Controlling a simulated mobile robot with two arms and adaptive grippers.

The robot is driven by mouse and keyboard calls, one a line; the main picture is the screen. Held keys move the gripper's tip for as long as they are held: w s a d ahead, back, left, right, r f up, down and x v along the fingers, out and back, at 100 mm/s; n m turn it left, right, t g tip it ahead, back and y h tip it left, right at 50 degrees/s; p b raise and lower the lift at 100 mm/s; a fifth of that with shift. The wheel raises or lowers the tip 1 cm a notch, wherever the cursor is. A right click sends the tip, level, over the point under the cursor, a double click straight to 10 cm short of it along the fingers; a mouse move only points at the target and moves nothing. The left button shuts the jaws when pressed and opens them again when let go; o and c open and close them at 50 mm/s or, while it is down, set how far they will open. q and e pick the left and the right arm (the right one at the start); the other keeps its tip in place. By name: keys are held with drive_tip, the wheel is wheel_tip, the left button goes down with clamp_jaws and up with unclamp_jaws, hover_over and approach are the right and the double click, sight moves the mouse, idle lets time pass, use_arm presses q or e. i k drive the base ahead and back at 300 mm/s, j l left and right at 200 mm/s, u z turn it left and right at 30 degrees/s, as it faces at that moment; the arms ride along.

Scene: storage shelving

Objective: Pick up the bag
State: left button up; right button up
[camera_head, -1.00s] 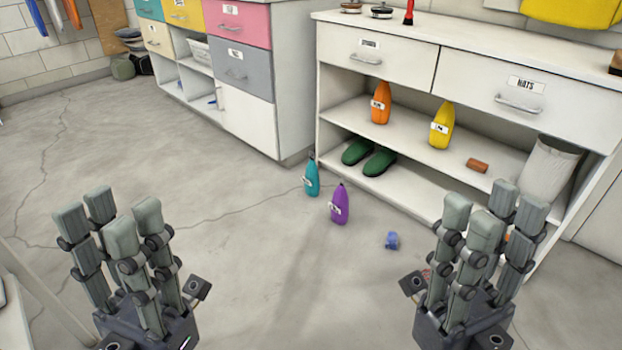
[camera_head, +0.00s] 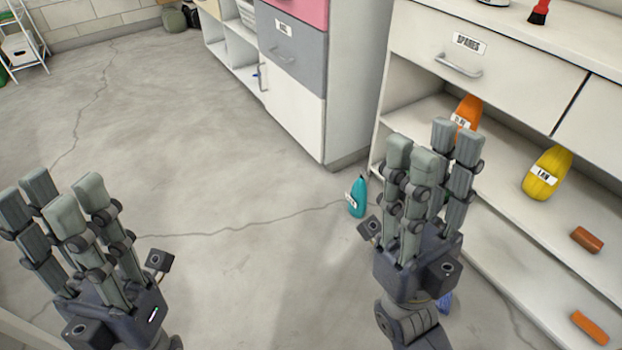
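No thing that I can clearly tell is the bag shows in this view. My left gripper (camera_head: 50,200) is at the lower left over bare floor, fingers upright and apart, open and empty. My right gripper (camera_head: 432,152) is in front of the shelf unit, fingers upright and apart, open and empty. It hides part of the floor and lower shelf.
A teal bottle (camera_head: 357,198) stands on the floor left of my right gripper. The floor at left and centre is clear.

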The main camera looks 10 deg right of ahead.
sight(356, 198)
drive_tip(key=i+j, duration=0.15)
drive_tip(key=i, duration=0.35)
drive_tip(key=i+j+u, duration=0.1)
drive_tip(key=i, duration=0.35)
drive_tip(key=i+j, duration=0.2)
drive_tip(key=i, duration=0.3)
drive_tip(key=i+j+z, duration=0.15)
drive_tip(key=z, duration=0.3)
drive_tip(key=i+j+z, duration=0.25)
drive_tip(key=z, duration=0.2)
drive_tip(key=i+j+z, duration=0.25)
drive_tip(key=z, duration=0.25)
drive_tip(key=i+j+z, duration=0.1)
drive_tip(key=j+z, duration=0.35)
drive_tip(key=i+j+z, duration=0.1)
drive_tip(key=j+z, duration=1.05)
drive_tip(key=j, duration=0.15)
